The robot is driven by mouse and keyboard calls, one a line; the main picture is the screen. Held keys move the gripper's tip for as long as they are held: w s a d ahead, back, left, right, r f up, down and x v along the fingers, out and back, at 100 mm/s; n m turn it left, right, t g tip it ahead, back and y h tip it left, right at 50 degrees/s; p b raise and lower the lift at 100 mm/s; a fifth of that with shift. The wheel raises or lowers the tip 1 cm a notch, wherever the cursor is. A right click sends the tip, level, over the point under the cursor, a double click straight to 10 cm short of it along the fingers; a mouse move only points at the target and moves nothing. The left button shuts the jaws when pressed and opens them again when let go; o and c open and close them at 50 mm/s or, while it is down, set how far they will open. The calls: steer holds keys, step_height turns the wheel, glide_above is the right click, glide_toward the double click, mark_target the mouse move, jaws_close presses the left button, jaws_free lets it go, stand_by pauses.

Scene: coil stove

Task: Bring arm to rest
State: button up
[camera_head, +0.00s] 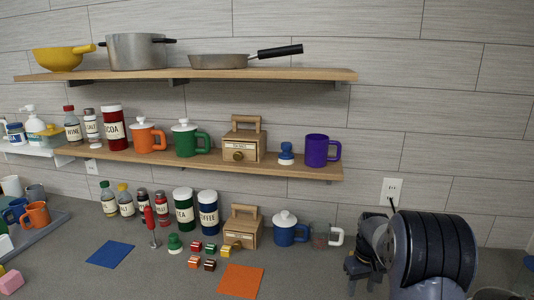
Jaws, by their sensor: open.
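My arm (430,255) stands at the lower right, close to the camera, with its thick black ribbed link in front. My gripper (363,285) hangs at the left side of that link and points down over the grey counter. Its fingers are dark and small, and they look apart, with nothing seen between them. Part of the gripper and wrist is hidden behind the arm link.
An orange mat (240,281) and blue mat (110,254) lie on the counter (315,275). Two wooden shelves (290,167) hold pans, mugs and jars. A wall outlet (391,191) is behind.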

step_height(320, 180, down, 4)
steer(key=shift+s+r+p, duration=0.1)
steer(key=shift+r+p, duration=0.15)
steer(key=shift+p, duration=0.15)
step_height(320, 180, up, 7)
steer(key=b, duration=0.2)
steer(key=shift+d, duration=0.4)
steer(key=shift+r, duration=0.1)
steer(key=shift+r, duration=0.15)
